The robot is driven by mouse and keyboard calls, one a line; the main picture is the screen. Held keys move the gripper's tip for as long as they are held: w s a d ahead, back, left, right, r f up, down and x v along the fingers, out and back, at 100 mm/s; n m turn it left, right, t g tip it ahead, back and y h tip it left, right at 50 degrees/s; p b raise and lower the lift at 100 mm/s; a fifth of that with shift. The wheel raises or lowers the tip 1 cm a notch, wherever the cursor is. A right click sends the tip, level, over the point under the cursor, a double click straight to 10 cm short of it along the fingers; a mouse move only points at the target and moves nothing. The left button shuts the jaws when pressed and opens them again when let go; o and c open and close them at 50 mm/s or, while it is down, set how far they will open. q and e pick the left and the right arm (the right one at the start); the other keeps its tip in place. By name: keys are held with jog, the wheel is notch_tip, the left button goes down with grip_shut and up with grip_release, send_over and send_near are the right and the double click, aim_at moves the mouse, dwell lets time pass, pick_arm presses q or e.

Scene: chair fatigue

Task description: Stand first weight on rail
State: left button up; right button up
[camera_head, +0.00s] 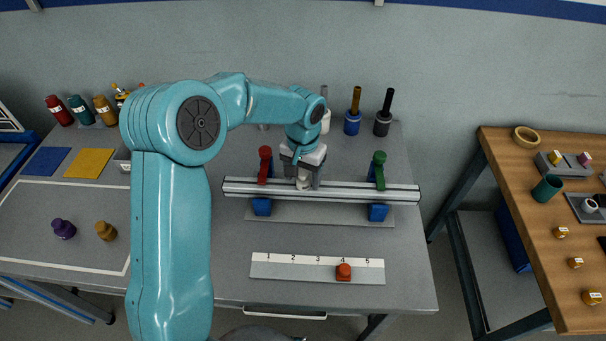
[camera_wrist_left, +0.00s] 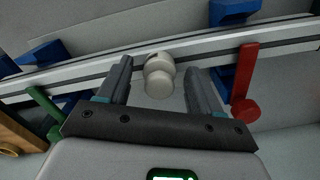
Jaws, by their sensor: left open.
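A pale, knobbed weight (camera_head: 303,184) is at the middle of the long silver rail (camera_head: 350,192). In the left wrist view, the weight (camera_wrist_left: 159,75) overlaps the rail (camera_wrist_left: 90,72) and appears to stand on it; the exact contact is hard to see. My left gripper (camera_head: 304,181) is over the rail with its fingers down on either side of the weight. It is open, and the left wrist view shows a gap between the weight and each finger of the gripper (camera_wrist_left: 158,70). My right gripper is not in view.
A red clamp (camera_head: 265,165) and a green clamp (camera_head: 379,170) flank the gripper, with blue supports (camera_head: 377,213) under the rail. Purple (camera_head: 63,229) and brass (camera_head: 105,231) weights stand left.

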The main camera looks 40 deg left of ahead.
aim_at(303, 173)
pick_arm(q)
notch_tip(303, 173, up, 12)
dwell(0.3)
jog(key=shift+f, duration=0.1)
